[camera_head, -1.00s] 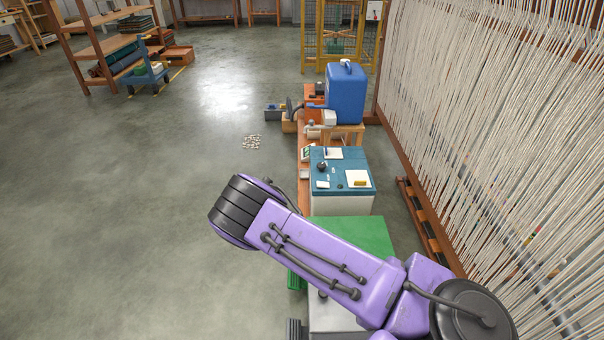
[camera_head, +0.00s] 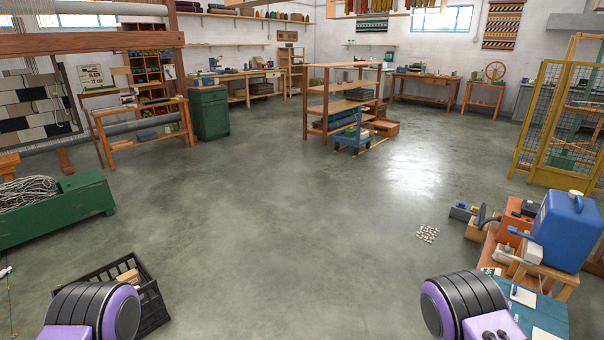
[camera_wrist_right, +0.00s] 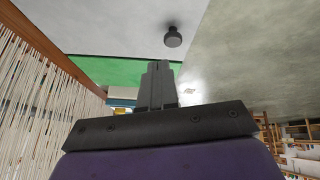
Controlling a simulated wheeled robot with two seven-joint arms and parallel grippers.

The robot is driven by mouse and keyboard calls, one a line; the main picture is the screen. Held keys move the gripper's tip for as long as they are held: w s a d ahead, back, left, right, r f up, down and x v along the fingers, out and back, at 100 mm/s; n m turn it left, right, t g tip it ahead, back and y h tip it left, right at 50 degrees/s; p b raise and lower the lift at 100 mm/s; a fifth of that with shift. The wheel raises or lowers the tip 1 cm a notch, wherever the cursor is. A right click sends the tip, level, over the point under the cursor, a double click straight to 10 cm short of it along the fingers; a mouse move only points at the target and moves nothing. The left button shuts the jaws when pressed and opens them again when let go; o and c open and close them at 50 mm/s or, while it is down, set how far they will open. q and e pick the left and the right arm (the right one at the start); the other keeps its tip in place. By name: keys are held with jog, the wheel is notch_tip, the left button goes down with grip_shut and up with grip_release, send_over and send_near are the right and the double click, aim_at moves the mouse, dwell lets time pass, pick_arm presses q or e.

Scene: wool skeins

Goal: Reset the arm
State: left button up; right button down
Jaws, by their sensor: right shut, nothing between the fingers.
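My right gripper (camera_wrist_right: 158,68) shows in the right wrist view. Its two dark fingers are together with nothing between them. Past the fingertips lie a green surface (camera_wrist_right: 110,70) and a pale surface (camera_wrist_right: 110,25); the fingers touch neither as far as I can tell. In the head view only rounded black and purple joints of my two arms show, at the bottom left and bottom right. Both grippers are outside that view, and my left gripper shows in no frame.
White threads (camera_wrist_right: 35,100) hang left of the gripper in the wrist view. In the head view, a black crate (camera_head: 152,305) is beside my left arm. A blue container (camera_head: 567,232) and cluttered benches stand near my right arm.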

pick_arm(q)
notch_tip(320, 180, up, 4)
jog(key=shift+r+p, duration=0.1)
jog(key=shift+p, duration=1.15)
pick_arm(e)
jog(key=s+a+r+m+g+y, duration=0.1)
jog(key=s+a+r, duration=0.2)
jog(key=s+r, duration=0.1)
jog(key=shift+s+a+r, duration=0.4)
jog(key=shift+s, duration=0.5)
